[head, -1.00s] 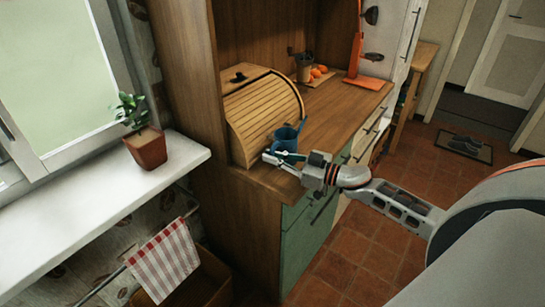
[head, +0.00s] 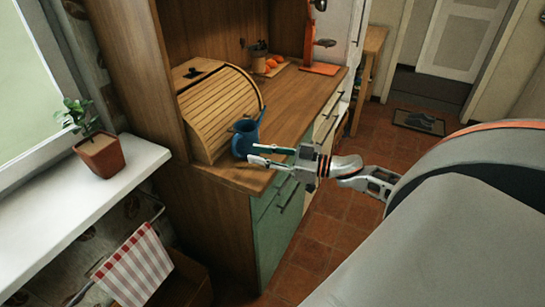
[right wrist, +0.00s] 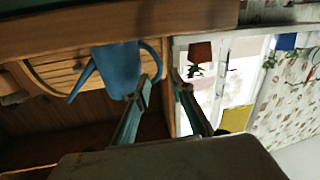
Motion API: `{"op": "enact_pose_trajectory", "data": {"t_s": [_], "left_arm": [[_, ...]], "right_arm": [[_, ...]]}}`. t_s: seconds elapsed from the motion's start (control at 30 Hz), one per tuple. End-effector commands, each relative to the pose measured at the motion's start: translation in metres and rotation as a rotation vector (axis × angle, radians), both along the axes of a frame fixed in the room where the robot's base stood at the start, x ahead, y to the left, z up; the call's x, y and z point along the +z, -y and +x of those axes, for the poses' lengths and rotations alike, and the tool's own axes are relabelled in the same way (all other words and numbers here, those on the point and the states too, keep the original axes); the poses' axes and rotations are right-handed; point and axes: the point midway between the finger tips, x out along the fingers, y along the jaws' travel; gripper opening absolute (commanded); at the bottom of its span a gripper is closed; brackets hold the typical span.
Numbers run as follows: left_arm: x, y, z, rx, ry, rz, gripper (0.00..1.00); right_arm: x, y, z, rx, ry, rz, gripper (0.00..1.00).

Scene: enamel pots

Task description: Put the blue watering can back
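The blue watering can (head: 246,138) stands on the wooden cabinet top, just in front of the roll-top bread box. In the right wrist view, which looks upside down, the can (right wrist: 118,69) is ahead of the fingers, its spout to the left and its handle to the right. My right gripper (head: 262,156) is at the near right side of the can, above the counter's front corner. Its two fingers (right wrist: 163,84) are apart with nothing held. The left finger overlaps the handle side in that view; I cannot tell if they touch. My left gripper is not in view.
The bread box (head: 222,105) stands close behind the can. A potted plant (head: 102,155) sits on the white windowsill at left.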

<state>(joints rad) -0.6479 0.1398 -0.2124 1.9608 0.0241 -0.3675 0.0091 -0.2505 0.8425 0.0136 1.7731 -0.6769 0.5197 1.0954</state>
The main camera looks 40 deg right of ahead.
Motion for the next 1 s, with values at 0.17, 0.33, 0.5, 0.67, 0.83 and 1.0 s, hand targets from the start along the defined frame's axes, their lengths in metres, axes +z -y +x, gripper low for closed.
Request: {"op": "enact_pose_trajectory", "data": {"t_s": [0.17,0.33,0.5,0.67,0.83,1.0], "left_arm": [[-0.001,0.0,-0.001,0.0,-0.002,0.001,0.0],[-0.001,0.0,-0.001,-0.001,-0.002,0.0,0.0],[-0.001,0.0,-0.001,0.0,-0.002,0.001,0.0],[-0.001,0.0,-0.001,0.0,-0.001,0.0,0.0],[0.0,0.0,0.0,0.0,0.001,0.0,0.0],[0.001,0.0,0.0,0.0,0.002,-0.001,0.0]], "right_arm": [[-0.001,0.013,-0.021,0.0,-0.002,0.0,0.23],[0.001,0.02,-0.03,0.001,0.001,-0.002,0.23],[0.001,0.021,-0.033,0.001,0.002,-0.001,0.23],[0.001,0.022,-0.033,0.0,0.002,-0.001,0.23],[0.001,0.022,-0.033,0.0,0.002,-0.001,0.23],[0.001,0.022,-0.033,0.0,0.002,-0.001,0.23]]}}
